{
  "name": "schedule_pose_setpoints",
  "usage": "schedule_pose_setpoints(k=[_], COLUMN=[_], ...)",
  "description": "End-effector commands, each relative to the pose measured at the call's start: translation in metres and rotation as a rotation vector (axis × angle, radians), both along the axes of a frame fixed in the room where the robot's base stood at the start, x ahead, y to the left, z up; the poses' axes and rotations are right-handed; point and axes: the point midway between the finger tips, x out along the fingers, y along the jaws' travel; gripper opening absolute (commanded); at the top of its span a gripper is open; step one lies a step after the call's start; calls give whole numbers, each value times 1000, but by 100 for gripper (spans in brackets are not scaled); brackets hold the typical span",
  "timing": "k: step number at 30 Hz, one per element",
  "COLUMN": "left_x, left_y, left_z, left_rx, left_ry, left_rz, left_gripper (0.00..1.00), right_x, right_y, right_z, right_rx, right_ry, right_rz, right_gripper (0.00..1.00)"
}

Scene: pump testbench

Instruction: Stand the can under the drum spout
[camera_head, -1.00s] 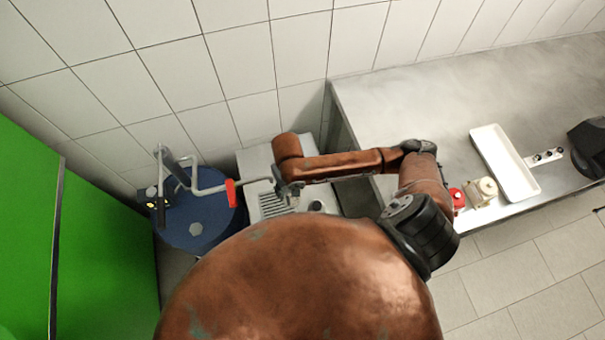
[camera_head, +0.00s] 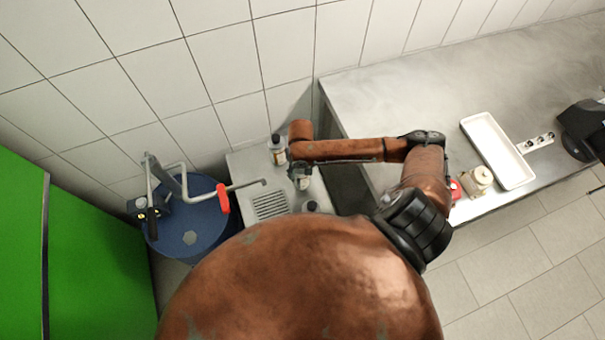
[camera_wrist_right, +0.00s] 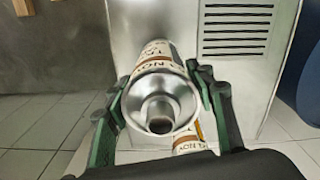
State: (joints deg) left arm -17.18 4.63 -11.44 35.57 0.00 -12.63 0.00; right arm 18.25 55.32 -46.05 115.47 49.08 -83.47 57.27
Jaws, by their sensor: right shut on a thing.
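The blue drum (camera_head: 190,235) stands left of the metal stand. Its pump has a red grip (camera_head: 222,198) and a thin spout (camera_head: 248,184) that reaches right, over the stand near its grate (camera_head: 269,204). My right gripper (camera_head: 301,176) is over the stand, right of the spout tip. In the right wrist view its fingers are shut on a silver can (camera_wrist_right: 160,100) with a white and brown label, seen from its neck end. In the head view the arm and gripper largely hide this can. My left gripper is not in view.
Another labelled can (camera_head: 278,150) stands at the stand's back; part of a can (camera_wrist_right: 190,146) shows below the held one. A dark-topped item (camera_head: 312,206) is at the stand's front right. A steel bench (camera_head: 400,95) with a white tray (camera_head: 497,150) is to the right.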

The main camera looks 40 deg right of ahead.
Motion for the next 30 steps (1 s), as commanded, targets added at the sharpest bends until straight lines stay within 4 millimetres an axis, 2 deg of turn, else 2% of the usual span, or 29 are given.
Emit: schedule_pose_setpoints(k=[7, 13, 25, 26, 30], left_x=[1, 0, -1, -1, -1], left_y=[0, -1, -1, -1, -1], left_z=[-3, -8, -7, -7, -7], left_rx=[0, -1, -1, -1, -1], left_ry=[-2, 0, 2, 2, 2], left_rz=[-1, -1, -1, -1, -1], left_gripper=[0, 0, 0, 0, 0], right_x=[6, 6, 6, 6, 5], right_y=[-9, -10, -9, -9, -9], right_z=[-13, -41, -45, -45, -45], right_rx=[0, 0, 1, 0, 0], right_ry=[-2, 0, -3, -1, -1], right_rz=[-2, 0, 0, 0, 1], right_gripper=[8, 8, 8, 52, 61])
